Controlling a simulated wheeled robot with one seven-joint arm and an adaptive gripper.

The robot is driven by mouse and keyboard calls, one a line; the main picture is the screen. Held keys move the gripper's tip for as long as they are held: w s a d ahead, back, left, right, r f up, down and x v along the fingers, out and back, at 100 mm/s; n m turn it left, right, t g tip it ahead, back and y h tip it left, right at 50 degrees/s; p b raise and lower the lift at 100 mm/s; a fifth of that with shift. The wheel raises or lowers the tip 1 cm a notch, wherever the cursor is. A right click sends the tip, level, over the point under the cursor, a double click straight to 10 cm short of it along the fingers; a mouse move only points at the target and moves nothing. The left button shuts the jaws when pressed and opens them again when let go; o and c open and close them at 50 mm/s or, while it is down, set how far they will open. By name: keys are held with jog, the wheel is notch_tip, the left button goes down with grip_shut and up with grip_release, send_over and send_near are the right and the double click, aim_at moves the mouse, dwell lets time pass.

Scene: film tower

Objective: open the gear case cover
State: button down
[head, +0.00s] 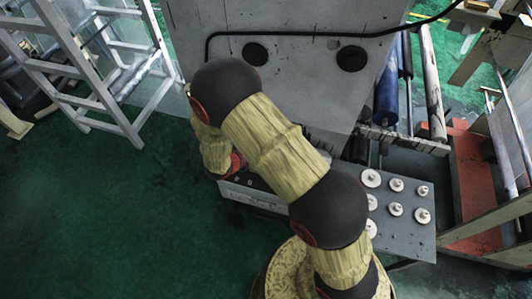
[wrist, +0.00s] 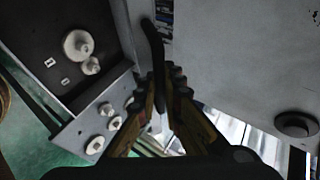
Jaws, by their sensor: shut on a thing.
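A large pale grey panel (head: 310,85) with two black round fittings fills the top middle of the head view. I cannot tell whether it is the gear case cover or a machine wall. In the wrist view, a grey panel (wrist: 230,45) fills the right side. A dark, open-faced case (wrist: 40,22) with pale gears (wrist: 78,44) shows at left. My gripper (wrist: 166,76) is shut on a slim black handle (wrist: 155,40) between the case and the panel. In the head view my own arm hides the gripper and most of the case.
A grey plate (head: 405,237) with several pale gears lies right of my arm. Rollers (head: 432,85) and a red machine frame (head: 470,165) stand further right. A white stepladder (head: 95,75) stands at upper left. The green floor (head: 110,220) is clear at lower left.

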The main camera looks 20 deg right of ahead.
jog(key=w+d+r+p, duration=0.4)
jog(key=w+d+r, duration=0.2)
jog(key=w, duration=0.3)
jog(key=shift+w+d+r, duration=0.3)
jog(key=shift+w+d, duration=0.1)
jog(key=shift+d, duration=0.1)
jog(key=c, duration=1.9)
grip_release()
jog(key=shift+s+f, duration=0.1)
jog(key=shift+a, duration=0.1)
jog(key=v, duration=1.2)
jog(key=shift+c, duration=0.4)
